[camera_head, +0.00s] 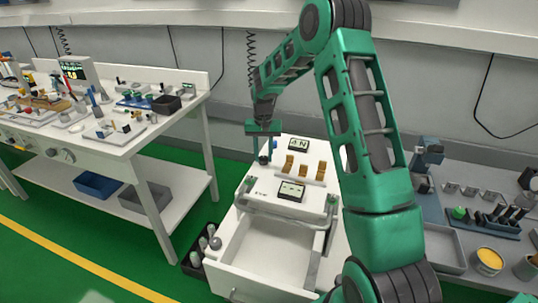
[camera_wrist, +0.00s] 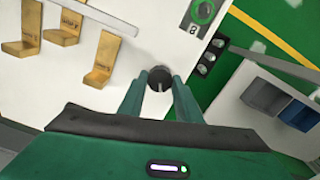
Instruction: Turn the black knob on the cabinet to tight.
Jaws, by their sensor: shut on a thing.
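The white cabinet (camera_head: 262,190) stands in the middle of the head view, and its white top (camera_wrist: 110,75) fills much of the wrist view. The round black knob (camera_wrist: 160,76) sits on that top, with a light line on its face. My gripper (camera_wrist: 160,92) has its two green fingers on either side of the knob, shut on it. In the head view my gripper (camera_head: 262,157) points down at the far left part of the cabinet top. The knob is mostly hidden there by the fingers. I cannot read any tight mark beside it.
Tan brackets (camera_head: 303,170) and a small display panel (camera_head: 291,191) are on the cabinet top. A grey rail runs along its front. A white table (camera_head: 120,145) with tools stands left. A grey bench (camera_head: 450,190) with small parts and a yellow-filled cup (camera_head: 489,259) is right.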

